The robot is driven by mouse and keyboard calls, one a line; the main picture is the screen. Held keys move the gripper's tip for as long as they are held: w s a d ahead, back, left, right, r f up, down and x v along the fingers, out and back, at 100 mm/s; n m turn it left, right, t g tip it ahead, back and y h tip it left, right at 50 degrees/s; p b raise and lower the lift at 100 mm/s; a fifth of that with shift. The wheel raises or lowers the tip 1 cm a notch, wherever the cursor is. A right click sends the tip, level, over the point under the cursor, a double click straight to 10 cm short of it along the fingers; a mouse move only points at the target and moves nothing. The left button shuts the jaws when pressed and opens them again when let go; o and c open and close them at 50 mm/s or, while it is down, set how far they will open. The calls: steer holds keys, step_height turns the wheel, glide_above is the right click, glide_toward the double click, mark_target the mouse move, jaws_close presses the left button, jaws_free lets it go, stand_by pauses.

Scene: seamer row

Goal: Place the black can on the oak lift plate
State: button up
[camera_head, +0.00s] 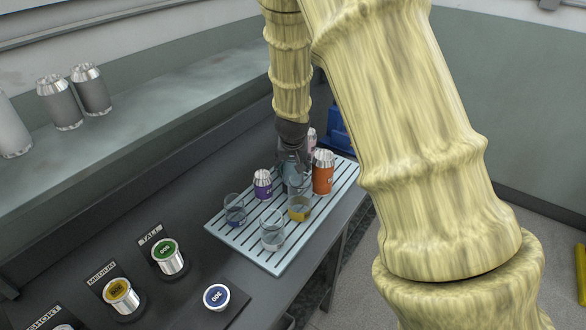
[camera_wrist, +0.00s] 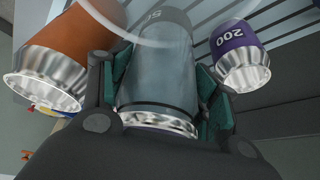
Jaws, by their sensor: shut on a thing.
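My gripper (camera_head: 294,160) points down over the slatted tray and is shut on a slate-grey can (camera_wrist: 158,65) with a silver end. Dark green finger pads press on both its sides in the wrist view. In the head view the held can (camera_head: 299,183) is partly hidden by the gripper and looks bluish. I see no clearly black can, and cannot tell if the held one is it. I cannot tell if it touches the tray. I cannot make out an oak lift plate in either view.
The pale slatted tray (camera_head: 275,262) also bears an orange can (camera_head: 323,175), a purple can (camera_head: 262,185) and clear glasses (camera_head: 272,232). TALL (camera_head: 168,257) and MEDIUM (camera_head: 121,297) stands hold lidded cans. A blue-lidded piece (camera_head: 216,296) lies nearby. Grey cans (camera_head: 60,103) line the back shelf.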

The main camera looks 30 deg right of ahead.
steer(key=shift+w+d+f, duration=0.1)
steer(key=shift+f, duration=0.6)
steer(key=shift+r, duration=0.1)
steer(key=o, duration=1.2)
steer(key=shift+f, duration=0.2)
steer(key=shift+c, duration=0.2)
steer(key=shift+r, duration=0.15)
